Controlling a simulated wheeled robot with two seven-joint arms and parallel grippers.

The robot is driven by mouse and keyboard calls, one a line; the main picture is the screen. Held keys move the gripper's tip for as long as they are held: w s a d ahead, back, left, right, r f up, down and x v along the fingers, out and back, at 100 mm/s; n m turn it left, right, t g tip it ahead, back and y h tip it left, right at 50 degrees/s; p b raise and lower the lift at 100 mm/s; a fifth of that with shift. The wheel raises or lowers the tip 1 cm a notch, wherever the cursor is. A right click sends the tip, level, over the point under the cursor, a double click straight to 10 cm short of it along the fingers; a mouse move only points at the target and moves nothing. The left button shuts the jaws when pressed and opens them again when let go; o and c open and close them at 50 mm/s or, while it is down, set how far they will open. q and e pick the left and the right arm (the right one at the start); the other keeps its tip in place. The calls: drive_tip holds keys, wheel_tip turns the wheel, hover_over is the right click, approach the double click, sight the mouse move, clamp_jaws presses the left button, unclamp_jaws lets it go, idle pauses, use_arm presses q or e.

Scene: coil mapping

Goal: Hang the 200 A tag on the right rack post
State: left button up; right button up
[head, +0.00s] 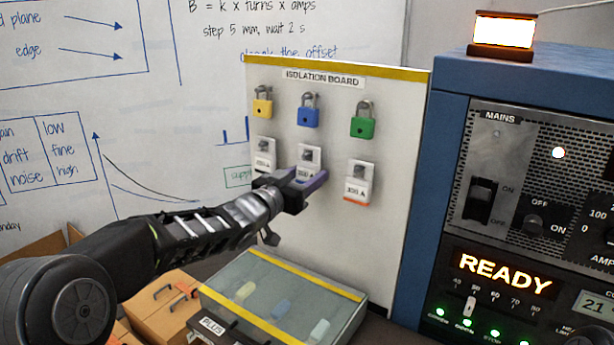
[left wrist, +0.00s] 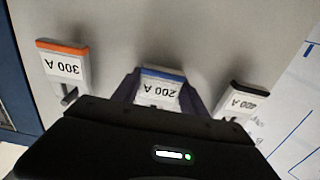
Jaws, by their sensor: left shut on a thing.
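The 200 A tag (head: 308,158) is white with a blue edge and is at the middle place of the isolation board's lower row. It also shows upside down in the left wrist view (left wrist: 160,88). My left gripper (head: 305,184) is shut on it, with one purple finger at each side. The 400 A tag (head: 264,155), with a black edge, is to its left, and the 300 A tag (head: 357,185), with an orange edge, is to its right. I cannot make out a separate rack post. My right gripper is not in view.
The isolation board (head: 385,110) carries yellow, blue and green padlocks above the tags. A clear-lidded case (head: 290,270) with yellow stripes stands below it. The blue power cabinet (head: 440,130) stands close on the right. Cardboard boxes (head: 160,312) are at lower left.

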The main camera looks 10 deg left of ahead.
use_arm(q)
drive_tip(key=shift+r, duration=0.25)
idle(0.3)
drive_tip(key=v, duration=0.7)
drive_tip(key=shift+s+r, duration=0.25)
idle(0.7)
drive_tip(key=d+f+y, duration=0.1)
drive_tip(key=d+f, duration=0.2)
drive_tip(key=f, duration=1.1)
drive_tip(key=s+a+f+n+y, duration=0.1)
drive_tip(key=f+y, duration=0.1)
drive_tip(key=f, duration=0.1)
drive_tip(key=s+a+f+n+t+y, duration=0.1)
drive_tip(key=s+f+n+y, duration=0.1)
drive_tip(key=f, duration=0.2)
drive_tip(key=s+a+f+n+y, duration=0.1)
drive_tip(key=s+a+f, duration=0.1)
drive_tip(key=f, duration=0.2)
drive_tip(key=shift+s+a+f+y, duration=0.1)
drive_tip(key=shift+s+f+y, duration=0.1)
drive_tip(key=shift+y, duration=0.2)
